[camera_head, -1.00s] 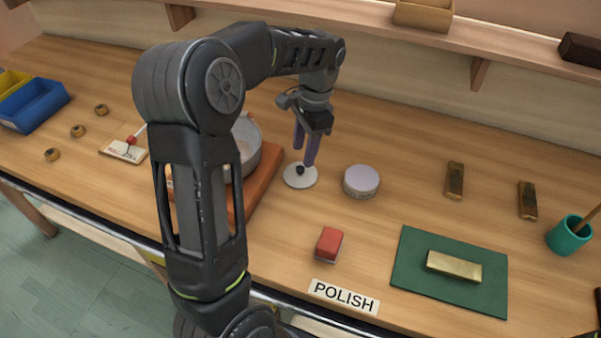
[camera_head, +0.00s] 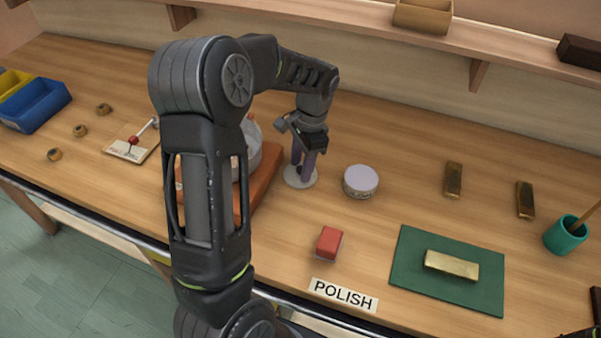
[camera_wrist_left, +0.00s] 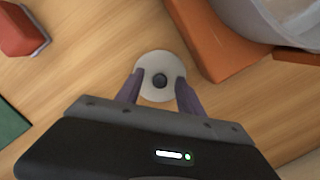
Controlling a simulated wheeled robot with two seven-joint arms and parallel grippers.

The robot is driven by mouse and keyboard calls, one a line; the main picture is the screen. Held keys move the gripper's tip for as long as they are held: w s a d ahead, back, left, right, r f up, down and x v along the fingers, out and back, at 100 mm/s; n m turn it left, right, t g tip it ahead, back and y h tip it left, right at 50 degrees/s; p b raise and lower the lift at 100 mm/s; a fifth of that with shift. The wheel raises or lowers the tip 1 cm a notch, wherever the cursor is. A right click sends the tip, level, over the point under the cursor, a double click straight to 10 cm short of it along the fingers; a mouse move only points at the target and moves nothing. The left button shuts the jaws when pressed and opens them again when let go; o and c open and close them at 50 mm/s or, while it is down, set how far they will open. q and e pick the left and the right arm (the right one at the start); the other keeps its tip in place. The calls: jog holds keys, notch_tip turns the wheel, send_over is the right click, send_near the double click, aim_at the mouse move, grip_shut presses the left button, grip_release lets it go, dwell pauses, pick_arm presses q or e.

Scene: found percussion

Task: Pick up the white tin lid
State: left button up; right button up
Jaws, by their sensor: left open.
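The white tin lid (camera_head: 300,184) is a flat white disc with a dark round knob, lying on the wooden bench. It also shows in the left wrist view (camera_wrist_left: 159,63), its knob near the centre. My left gripper (camera_head: 302,171) points down over it, with its purple fingers open. In the left wrist view the two fingers (camera_wrist_left: 159,82) stand on either side of the knob, with gaps between them and it. The fingers partly hide the lid and knob in the head view. I cannot tell whether the fingertips touch the disc. My right gripper is not seen.
A round pale tin (camera_head: 360,181) stands just right of the lid. An orange board (camera_head: 262,185) bearing a metal pot (camera_head: 251,145) is close on the left. A red block (camera_head: 329,243) and a green mat (camera_head: 408,270) with a brass bar (camera_head: 451,265) lie nearer the front.

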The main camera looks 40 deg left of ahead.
pick_arm(q)
jog(key=shift+c, duration=0.3)
grip_shut()
dwell(0.3)
